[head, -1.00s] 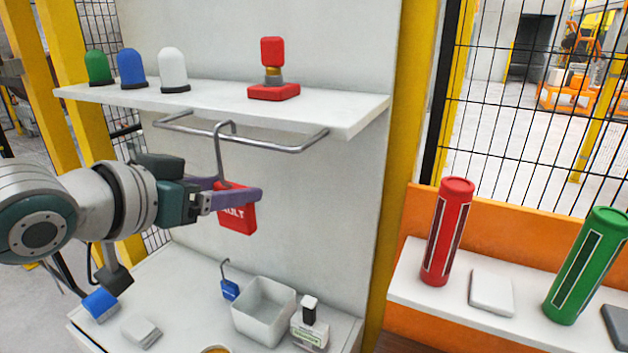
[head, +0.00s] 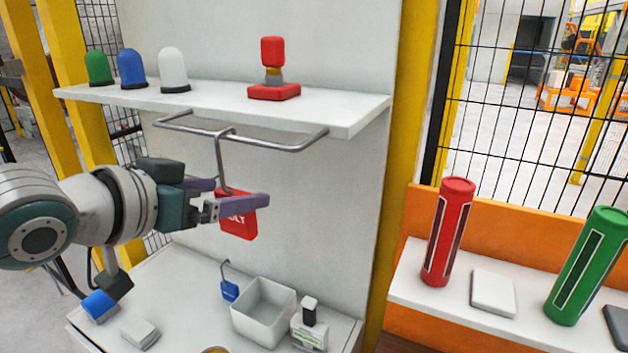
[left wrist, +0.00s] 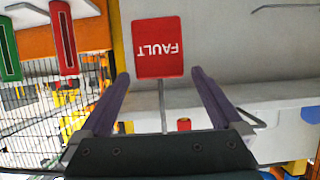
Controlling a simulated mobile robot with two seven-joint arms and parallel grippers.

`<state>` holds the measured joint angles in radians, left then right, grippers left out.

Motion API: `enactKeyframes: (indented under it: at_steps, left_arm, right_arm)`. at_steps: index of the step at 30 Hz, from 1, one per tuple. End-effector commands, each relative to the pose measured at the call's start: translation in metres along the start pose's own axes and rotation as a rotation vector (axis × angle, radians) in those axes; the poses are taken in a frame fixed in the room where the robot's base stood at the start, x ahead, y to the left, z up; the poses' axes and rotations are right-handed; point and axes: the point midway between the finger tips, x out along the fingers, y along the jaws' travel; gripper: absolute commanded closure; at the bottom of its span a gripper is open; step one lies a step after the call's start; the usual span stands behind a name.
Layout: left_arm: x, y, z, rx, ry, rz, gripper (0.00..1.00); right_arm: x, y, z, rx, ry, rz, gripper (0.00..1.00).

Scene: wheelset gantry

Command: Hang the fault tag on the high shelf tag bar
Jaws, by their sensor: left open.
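The red fault tag (head: 237,219) hangs below the high shelf, its grey hook (head: 222,160) over the grey tag bar (head: 285,149). In the left wrist view the tag (left wrist: 158,48) shows its FAULT lettering upside down, with its stem running between the fingers. My left gripper (head: 235,193) is open around the stem at the top of the tag, with a gap on both sides. In the left wrist view its purple fingers (left wrist: 162,88) stand wide apart. My right gripper is in neither view.
The high shelf (head: 210,100) holds green, blue and white domes and a red beacon-like item (head: 273,70). Below are a blue hooked tag (head: 230,289), a white bin (head: 264,310) and a small bottle (head: 309,325). Red and green cylinders (head: 449,230) stand at right.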

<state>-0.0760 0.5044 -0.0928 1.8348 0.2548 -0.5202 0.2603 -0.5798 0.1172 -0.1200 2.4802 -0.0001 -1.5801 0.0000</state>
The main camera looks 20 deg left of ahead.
Motion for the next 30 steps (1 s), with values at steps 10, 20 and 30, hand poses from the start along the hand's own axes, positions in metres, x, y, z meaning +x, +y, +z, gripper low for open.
enactKeyframes:
  at_steps: [10,20,30]
  left_arm:
    - [-0.042,0.000,0.004,0.002,-0.001,0.001,0.00]
    - [-0.090,0.000,0.002,0.000,-0.001,0.000,0.00]
    - [-0.106,0.006,0.011,0.002,-0.083,-0.017,0.00]
  right_arm:
    - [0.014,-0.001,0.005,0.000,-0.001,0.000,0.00]
    - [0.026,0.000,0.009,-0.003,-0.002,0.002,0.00]
    - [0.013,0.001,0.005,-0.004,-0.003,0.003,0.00]
